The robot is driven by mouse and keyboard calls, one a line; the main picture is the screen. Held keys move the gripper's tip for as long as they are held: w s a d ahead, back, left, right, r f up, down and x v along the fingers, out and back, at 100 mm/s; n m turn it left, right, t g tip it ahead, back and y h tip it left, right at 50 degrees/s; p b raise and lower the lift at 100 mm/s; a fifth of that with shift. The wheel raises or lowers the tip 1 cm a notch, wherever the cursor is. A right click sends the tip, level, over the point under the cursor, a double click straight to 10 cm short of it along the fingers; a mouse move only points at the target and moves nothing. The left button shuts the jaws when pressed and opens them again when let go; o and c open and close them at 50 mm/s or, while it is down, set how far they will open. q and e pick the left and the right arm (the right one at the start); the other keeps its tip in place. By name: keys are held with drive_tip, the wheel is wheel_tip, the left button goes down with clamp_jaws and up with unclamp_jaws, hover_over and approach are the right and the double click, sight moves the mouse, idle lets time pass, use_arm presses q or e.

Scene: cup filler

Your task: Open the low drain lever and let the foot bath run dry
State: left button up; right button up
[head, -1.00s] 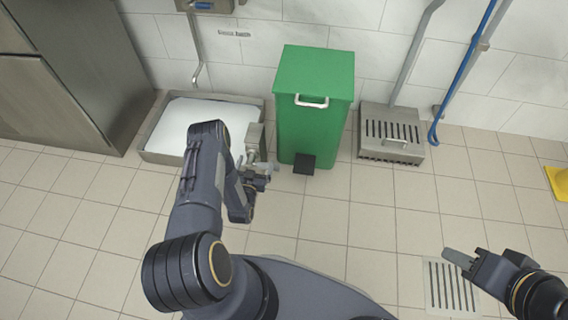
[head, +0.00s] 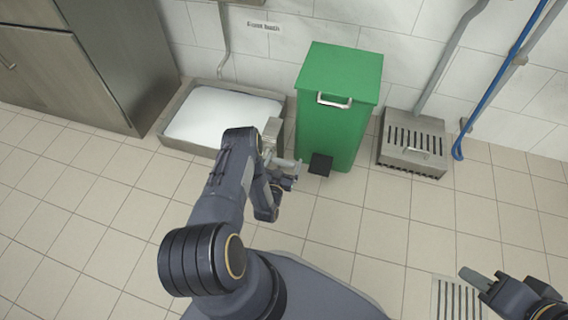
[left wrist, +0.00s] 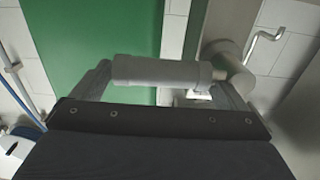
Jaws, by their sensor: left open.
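The foot bath (head: 172,143) is a low steel basin with whitish liquid in it, at the left against the wall. The drain lever (head: 288,162) is a short grey bar at its front right corner, partly hidden by my arm. In the left wrist view the lever (left wrist: 160,68) runs crosswise from a round hub (left wrist: 226,65) on the right. My left gripper (head: 284,182) is open at the lever, its fingers towards the bar's two ends. I cannot tell whether they touch it. My right gripper (head: 481,281) is at the lower right, away from the bath; its opening is unclear.
A green pedal bin (head: 340,100) with a black pedal (head: 320,164) stands close right of the lever. A slotted steel box (head: 412,143) and a blue hose (head: 515,70) are further right. A steel cabinet (head: 110,60) stands left. The tiled floor in front is clear.

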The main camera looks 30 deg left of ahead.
use_arm(q)
drive_tip(key=c, duration=1.4)
drive_tip(key=shift+f, duration=0.1)
